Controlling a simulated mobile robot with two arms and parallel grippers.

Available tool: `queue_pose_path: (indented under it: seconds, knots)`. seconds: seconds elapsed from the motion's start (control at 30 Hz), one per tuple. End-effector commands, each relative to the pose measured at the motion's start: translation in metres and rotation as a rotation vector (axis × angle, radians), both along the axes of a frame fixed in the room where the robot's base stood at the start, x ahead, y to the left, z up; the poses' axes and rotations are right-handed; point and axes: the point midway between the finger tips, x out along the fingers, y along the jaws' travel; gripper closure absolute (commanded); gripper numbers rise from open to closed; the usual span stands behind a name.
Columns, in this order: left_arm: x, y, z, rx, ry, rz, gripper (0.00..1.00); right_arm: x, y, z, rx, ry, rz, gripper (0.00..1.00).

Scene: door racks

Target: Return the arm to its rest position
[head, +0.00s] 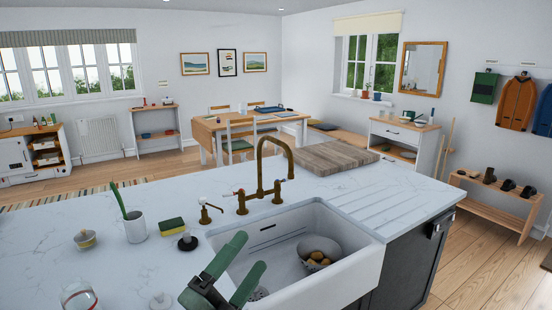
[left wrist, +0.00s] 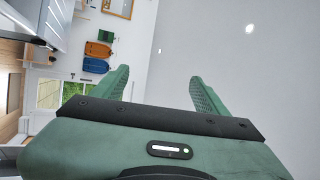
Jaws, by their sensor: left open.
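My left gripper (head: 240,266) is at the bottom of the head view, in front of the near left part of the white sink. Its two green fingers are spread apart with nothing between them. In the left wrist view the gripper (left wrist: 158,85) also shows open and empty, with bare ceiling between and beyond its fingers. The rest of the left arm is mostly out of view. My right gripper is in neither view.
The white sink (head: 348,280) holds a bowl of round yellowish items (head: 319,253). A brass tap (head: 262,170) stands behind it. A sponge (head: 171,227), a white cup (head: 135,229) and a clear jar (head: 78,296) stand left on the counter. A wooden board (head: 325,158) lies at the back.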

Motion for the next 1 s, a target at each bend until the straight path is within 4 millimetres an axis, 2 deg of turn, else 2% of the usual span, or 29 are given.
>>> queue_pose_path:
  seconds: [0.03,0.07,0.1,0.17,0.2,0.27,0.3,0.4,0.5,0.6,0.7,0.9,1.0]
  knots:
    - [0.004,0.025,-0.022,-0.123,0.147,0.091,0.26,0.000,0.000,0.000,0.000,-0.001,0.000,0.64]
    - [0.005,0.040,-0.036,-0.190,0.235,0.145,0.26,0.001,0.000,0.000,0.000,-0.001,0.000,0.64]
    - [0.004,0.061,-0.060,-0.275,0.355,0.219,0.26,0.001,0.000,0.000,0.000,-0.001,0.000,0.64]
    - [-0.003,0.087,-0.097,-0.385,0.528,0.323,0.26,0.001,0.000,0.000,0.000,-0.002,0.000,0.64]
    - [-0.013,0.101,-0.123,-0.448,0.640,0.387,0.26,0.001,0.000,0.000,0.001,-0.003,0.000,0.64]
    - [-0.032,0.120,-0.161,-0.530,0.801,0.477,0.26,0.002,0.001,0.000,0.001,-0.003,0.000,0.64]
    - [-0.049,0.129,-0.185,-0.579,0.905,0.533,0.26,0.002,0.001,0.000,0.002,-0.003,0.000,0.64]
    - [-0.093,0.144,-0.234,-0.669,1.132,0.655,0.26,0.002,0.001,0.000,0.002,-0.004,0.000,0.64]
    - [-0.135,0.150,-0.267,-0.726,1.310,0.746,0.26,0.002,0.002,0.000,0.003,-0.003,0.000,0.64]
    - [-0.172,0.152,-0.290,-0.763,1.450,0.816,0.26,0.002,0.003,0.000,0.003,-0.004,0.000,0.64]
    - [-0.206,0.153,-0.305,-0.789,1.572,0.877,0.26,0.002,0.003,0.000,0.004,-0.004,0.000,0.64]
    - [-0.271,0.149,-0.324,-0.820,1.787,0.980,0.26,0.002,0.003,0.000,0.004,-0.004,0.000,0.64]
    - [-0.262,0.148,-0.352,-0.812,1.795,0.987,0.26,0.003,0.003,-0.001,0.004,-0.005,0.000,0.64]
